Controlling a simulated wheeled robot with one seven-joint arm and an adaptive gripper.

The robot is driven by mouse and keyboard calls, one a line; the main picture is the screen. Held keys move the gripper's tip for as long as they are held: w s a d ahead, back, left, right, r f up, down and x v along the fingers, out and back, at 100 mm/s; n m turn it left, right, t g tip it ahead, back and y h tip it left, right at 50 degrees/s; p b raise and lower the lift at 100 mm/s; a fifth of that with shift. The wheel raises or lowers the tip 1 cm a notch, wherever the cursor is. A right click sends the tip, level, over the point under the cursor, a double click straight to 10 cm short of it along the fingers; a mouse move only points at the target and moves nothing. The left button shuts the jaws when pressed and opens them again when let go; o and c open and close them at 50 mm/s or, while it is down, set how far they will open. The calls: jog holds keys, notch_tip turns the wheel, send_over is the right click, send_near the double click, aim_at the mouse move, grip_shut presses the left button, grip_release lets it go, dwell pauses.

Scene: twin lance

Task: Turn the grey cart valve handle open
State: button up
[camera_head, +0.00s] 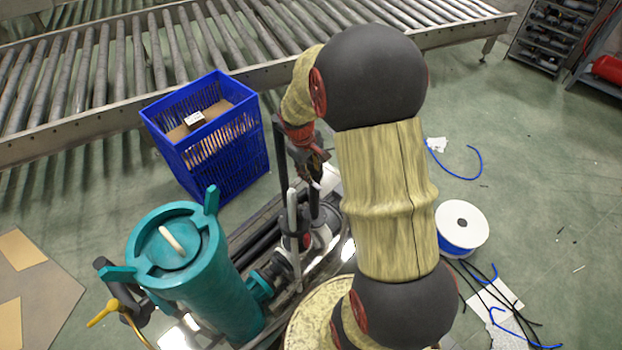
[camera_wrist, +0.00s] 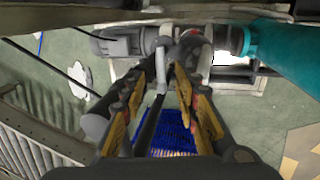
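The grey cart valve handle (camera_head: 292,212) is a slim light-grey bar standing up from the pipework on the cart. In the wrist view the handle (camera_wrist: 161,78) shows between my fingers, nearer the left one; I cannot tell whether either finger touches it. My gripper (camera_head: 315,178) hangs just above and right of the handle in the head view. In the wrist view my gripper (camera_wrist: 165,75) has its yellow-padded fingers apart, with a visible gap. The valve body below the handle is partly hidden by pipes and my arm.
A teal canister (camera_head: 180,260) stands on the cart at left, with a yellow-handled lever (camera_head: 104,313) beside it. A blue crate (camera_head: 210,140) stands behind the cart, before a roller conveyor (camera_head: 120,70). A cable spool (camera_head: 462,226) and loose cables lie at right.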

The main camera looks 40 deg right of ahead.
aim_at(315, 184)
jog(key=f+b, duration=0.1)
jog(key=f, duration=0.2)
jog(key=d+f+b, duration=0.1)
jog(key=f, duration=0.3)
jog(key=shift+d+f+b, duration=0.15)
jog(key=shift+d+b, duration=0.05)
jog(key=shift+b, duration=0.2)
jog(key=shift+c, duration=0.7)
grip_shut()
